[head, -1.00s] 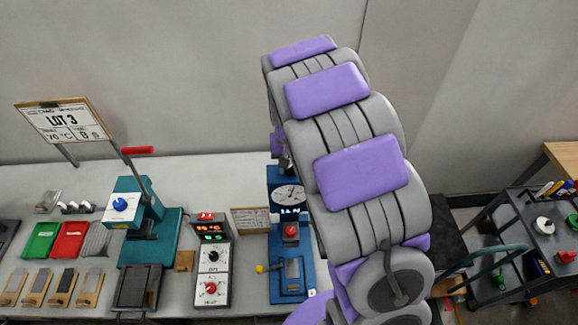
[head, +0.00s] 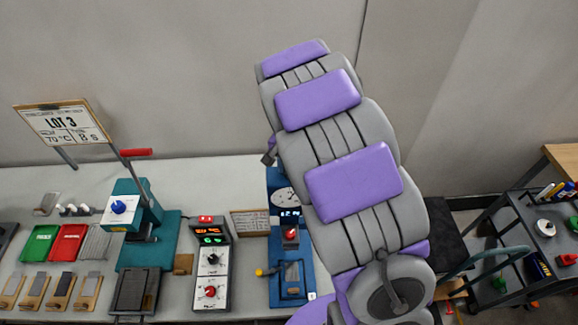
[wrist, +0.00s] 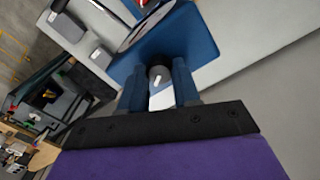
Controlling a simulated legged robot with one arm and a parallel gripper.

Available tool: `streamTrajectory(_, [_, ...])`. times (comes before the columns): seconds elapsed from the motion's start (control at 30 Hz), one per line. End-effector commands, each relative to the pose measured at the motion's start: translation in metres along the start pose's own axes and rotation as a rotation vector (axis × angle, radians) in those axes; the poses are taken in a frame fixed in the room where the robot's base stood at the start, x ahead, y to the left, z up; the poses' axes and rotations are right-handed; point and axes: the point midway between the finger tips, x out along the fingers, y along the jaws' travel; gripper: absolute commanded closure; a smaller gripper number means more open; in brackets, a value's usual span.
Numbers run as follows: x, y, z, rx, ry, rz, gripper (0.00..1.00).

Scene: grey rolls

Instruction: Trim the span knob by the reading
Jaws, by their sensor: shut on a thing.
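The span knob (wrist: 157,73) is a dark round knob with a white pointer mark, at the edge of a blue panel in the wrist view. My gripper (wrist: 158,88) is shut on it, one blue finger on each side. In the head view my gripper (head: 269,157) is small and dark behind the blue gauge press (head: 276,238), and the knob cannot be made out. The press has a white dial (head: 287,196), partly covered by my arm, and a small lit digital display (head: 290,214) whose digits are too small to read surely.
Left of the press stand a small sign (head: 250,223) and a controller box (head: 211,270) with lit digits. A teal press (head: 143,225) with a red-tipped lever stands further left. A dark tool cart (head: 540,250) is at the right. The bench behind is clear.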

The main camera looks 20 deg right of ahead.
Motion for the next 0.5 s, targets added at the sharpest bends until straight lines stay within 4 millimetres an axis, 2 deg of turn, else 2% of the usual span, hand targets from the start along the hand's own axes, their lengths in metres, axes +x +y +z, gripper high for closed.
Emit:
streamTrajectory(0.27, [-0.0013,-0.0016,-0.0013,-0.001,0.005,-0.005,0.99])
streamTrajectory(0.3, [-0.0013,-0.0016,-0.0013,-0.001,0.005,-0.005,0.66])
streamTrajectory(0.5, [-0.0012,-0.0004,-0.0001,-0.001,0.004,-0.003,0.46])
